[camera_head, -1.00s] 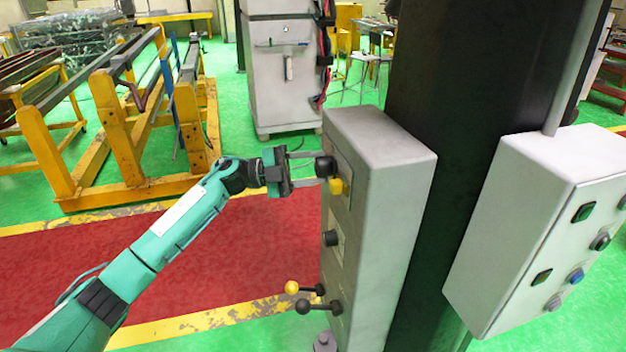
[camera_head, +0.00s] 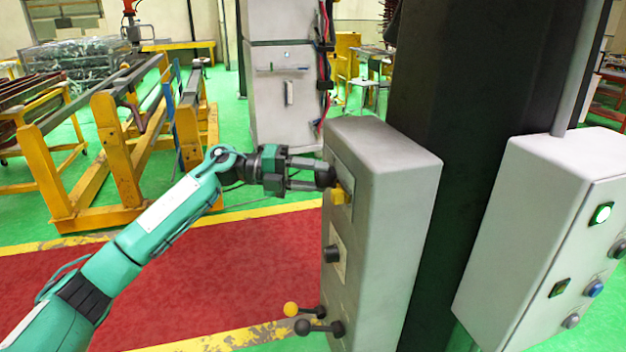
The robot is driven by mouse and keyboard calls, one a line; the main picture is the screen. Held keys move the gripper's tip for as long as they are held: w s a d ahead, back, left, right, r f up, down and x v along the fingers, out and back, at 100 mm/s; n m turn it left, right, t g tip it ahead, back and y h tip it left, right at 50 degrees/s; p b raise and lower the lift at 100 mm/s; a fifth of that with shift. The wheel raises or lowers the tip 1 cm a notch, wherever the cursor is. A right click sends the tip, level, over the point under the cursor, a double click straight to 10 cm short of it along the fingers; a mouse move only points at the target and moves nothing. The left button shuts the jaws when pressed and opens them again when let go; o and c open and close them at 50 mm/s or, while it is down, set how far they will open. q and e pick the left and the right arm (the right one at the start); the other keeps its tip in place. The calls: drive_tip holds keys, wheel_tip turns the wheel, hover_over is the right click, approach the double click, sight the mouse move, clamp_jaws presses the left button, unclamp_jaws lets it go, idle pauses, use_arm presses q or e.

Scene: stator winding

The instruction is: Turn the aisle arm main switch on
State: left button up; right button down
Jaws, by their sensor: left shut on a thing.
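A grey control box (camera_head: 398,215) stands in front of the dark column. On the upper part of its left face are a black switch knob (camera_head: 327,177) and a yellow part (camera_head: 339,195) just beside it. My left gripper (camera_head: 316,174) reaches in from the left, and its fingers are shut on the black knob, partly hiding it. On the white-grey panel (camera_head: 530,215) at the right, the upper lamp (camera_head: 601,214) glows white-green. My right gripper is not in view.
Lower on the grey box are another black knob (camera_head: 331,253) and two levers, one yellow-tipped (camera_head: 291,309) and one black-tipped (camera_head: 302,327). A yellow frame rack (camera_head: 119,165) stands behind my left arm. The red floor strip (camera_head: 240,255) is clear.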

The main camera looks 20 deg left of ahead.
use_arm(q)
drive_tip(key=shift+f, duration=0.1)
idle(0.3)
drive_tip(key=o, duration=1)
drive_tip(key=shift+c, duration=0.2)
drive_tip(key=shift+a, duration=0.1)
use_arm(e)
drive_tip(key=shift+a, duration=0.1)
use_arm(q)
drive_tip(key=shift+a, duration=0.3)
drive_tip(key=b+v, duration=0.3)
drive_tip(key=v, duration=1)
drive_tip(key=shift+b, duration=0.4)
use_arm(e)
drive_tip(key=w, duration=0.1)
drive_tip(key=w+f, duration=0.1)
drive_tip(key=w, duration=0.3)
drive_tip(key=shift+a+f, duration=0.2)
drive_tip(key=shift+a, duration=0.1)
use_arm(q)
drive_tip(key=shift+s, duration=0.1)
